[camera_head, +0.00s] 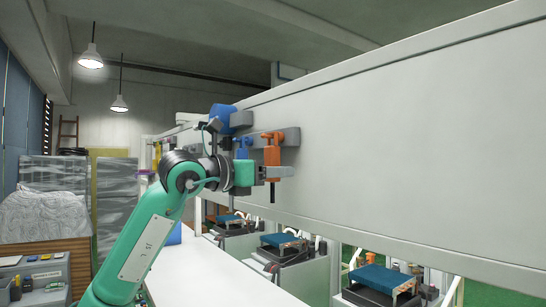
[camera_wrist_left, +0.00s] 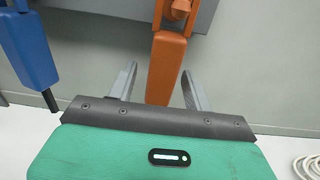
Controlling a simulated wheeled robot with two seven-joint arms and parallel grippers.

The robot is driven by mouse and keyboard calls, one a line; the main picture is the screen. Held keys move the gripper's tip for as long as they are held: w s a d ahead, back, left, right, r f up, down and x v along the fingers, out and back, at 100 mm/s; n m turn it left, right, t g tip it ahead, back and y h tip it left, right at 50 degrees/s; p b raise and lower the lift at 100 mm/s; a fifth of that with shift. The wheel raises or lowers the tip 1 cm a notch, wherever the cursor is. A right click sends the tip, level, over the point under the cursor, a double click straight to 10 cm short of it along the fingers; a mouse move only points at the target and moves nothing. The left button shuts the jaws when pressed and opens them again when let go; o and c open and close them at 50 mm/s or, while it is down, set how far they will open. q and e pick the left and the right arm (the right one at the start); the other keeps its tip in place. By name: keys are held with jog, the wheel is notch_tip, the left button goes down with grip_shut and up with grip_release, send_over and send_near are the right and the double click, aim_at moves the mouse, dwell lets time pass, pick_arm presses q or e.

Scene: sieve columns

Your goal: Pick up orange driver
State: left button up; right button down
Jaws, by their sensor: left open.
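The orange driver (camera_head: 272,153) hangs upright from a grey holder (camera_head: 291,137) on the white wall panel, its dark tip pointing down. In the left wrist view the orange driver (camera_wrist_left: 166,68) runs down between the two fingers. My left gripper (camera_head: 280,173) is open, with its fingers at the driver's lower body. In the left wrist view my left gripper (camera_wrist_left: 157,82) has one finger on each side of the driver, with gaps visible. The driver's lower end is hidden behind the gripper's body there. My right gripper is not in view.
A blue driver (camera_wrist_left: 29,50) hangs to the left of the orange one in the left wrist view. A white table (camera_head: 195,268) lies below. Several machines with blue tops (camera_head: 384,278) stand under the long white panel (camera_head: 420,150).

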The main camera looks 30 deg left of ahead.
pick_arm(q)
jog(key=shift+s+a, duration=0.1)
jog(key=shift+c, duration=0.9)
grip_shut()
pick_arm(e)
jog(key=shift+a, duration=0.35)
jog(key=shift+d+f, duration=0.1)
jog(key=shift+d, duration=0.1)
